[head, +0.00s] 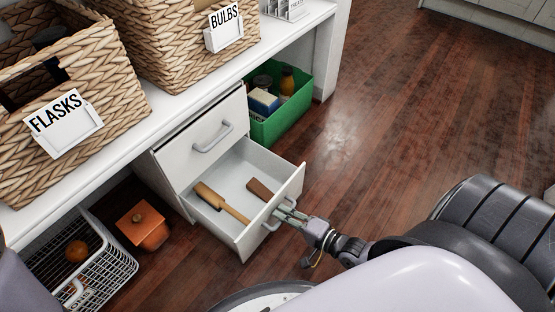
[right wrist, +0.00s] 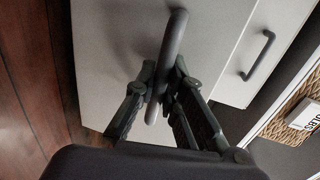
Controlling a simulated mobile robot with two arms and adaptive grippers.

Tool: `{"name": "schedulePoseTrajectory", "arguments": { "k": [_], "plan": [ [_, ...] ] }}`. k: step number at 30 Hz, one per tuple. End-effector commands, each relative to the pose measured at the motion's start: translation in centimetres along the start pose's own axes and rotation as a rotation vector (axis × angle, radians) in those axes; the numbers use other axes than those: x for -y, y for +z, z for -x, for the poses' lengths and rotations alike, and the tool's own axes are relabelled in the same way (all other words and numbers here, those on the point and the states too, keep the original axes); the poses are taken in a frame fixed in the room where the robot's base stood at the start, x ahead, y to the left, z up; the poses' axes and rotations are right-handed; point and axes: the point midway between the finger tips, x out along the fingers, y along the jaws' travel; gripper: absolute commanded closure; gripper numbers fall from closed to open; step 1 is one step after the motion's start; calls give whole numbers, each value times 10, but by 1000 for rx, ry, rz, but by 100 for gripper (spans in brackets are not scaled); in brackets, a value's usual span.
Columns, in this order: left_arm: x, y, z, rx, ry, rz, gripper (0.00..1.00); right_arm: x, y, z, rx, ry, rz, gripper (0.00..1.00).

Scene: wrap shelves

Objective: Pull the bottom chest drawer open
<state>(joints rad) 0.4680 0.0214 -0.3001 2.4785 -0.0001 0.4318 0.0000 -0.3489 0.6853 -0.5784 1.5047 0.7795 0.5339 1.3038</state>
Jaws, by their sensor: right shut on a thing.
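The white chest stands under the shelf in the head view. Its bottom drawer (head: 225,172) is pulled well out, with a wooden-handled brush (head: 222,203) and a small brown block (head: 260,189) inside. The top drawer (head: 200,140) is closed. My right gripper (head: 284,210) is at the front of the bottom drawer. In the right wrist view its fingers (right wrist: 163,78) are shut around the grey bar handle (right wrist: 178,30) of that drawer. The top drawer's handle (right wrist: 258,55) shows to the right there. My left gripper is not in view.
A green bin (head: 287,122) with bottles stands right of the chest. A white wire basket (head: 105,265) and an orange box (head: 143,225) are on the floor to the left. Wicker baskets stand on the shelf. The wooden floor (head: 400,110) to the right is clear.

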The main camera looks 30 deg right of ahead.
Motion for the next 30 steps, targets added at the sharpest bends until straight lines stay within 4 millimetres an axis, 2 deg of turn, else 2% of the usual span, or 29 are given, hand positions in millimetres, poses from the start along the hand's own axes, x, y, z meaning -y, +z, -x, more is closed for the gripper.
{"name": "schedulePoseTrajectory", "arguments": {
  "k": [11,12,15,25,30],
  "plan": [
    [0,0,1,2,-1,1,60,-1,0,1,0,1,1,100],
    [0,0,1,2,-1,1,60,-1,0,1,-1,1,0,87],
    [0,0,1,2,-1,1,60,-1,0,1,0,1,0,81],
    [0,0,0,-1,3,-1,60,-1,0,4,0,1,0,81],
    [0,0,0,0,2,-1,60,-2,0,25,1,4,0,81]
  ]
}}
